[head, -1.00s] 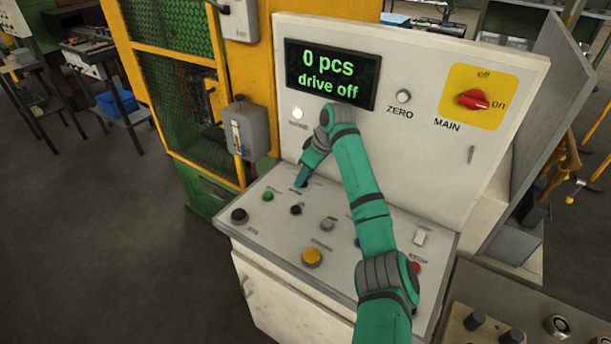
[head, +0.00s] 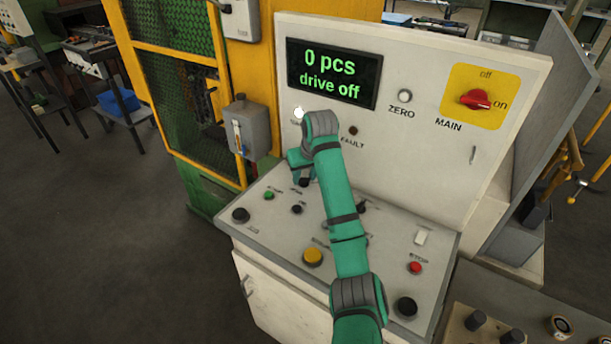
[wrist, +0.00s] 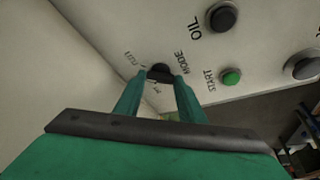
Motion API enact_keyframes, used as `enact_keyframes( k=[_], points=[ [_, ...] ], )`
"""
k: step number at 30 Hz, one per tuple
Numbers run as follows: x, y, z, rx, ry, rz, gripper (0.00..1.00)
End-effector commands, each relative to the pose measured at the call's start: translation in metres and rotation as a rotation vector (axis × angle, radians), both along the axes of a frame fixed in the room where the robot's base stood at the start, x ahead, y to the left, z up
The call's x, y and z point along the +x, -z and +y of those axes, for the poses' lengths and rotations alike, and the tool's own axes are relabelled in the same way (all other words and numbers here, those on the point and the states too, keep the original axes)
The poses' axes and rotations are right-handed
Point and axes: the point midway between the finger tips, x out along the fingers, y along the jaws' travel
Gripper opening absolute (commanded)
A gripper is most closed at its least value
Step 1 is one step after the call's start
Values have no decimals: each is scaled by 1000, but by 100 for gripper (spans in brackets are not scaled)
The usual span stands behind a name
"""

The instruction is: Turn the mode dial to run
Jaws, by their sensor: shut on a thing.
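The mode dial (wrist: 160,72) is a small black knob on the sloped panel, labelled MODE in the wrist view. My gripper (wrist: 158,80) is shut on the dial, with one green finger on each side of it. In the head view my gripper (head: 304,182) reaches down to the panel's back left, and my arm covers part of the panel. The small lettering around the dial is too blurred to tell which setting it points to.
A green START button (wrist: 231,77) and a dark OIL knob (wrist: 223,18) sit near the dial. The display (head: 332,73) reads "0 pcs drive off". The red main switch (head: 474,99) points toward "on". A yellow button (head: 312,257) and red STOP button (head: 415,267) are nearer.

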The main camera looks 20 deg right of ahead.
Motion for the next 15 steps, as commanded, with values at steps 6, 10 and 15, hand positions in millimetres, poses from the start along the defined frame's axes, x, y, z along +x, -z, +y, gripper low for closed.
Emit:
enact_keyframes(
  k=[6, 10, 15],
  points=[
    [-1, 0, 1, 0, 117, 5, 14],
    [-1, 0, 0, 0, 160, 4, 14],
    [-2, 1, 0, -1, 188, 5, 14]
  ],
)
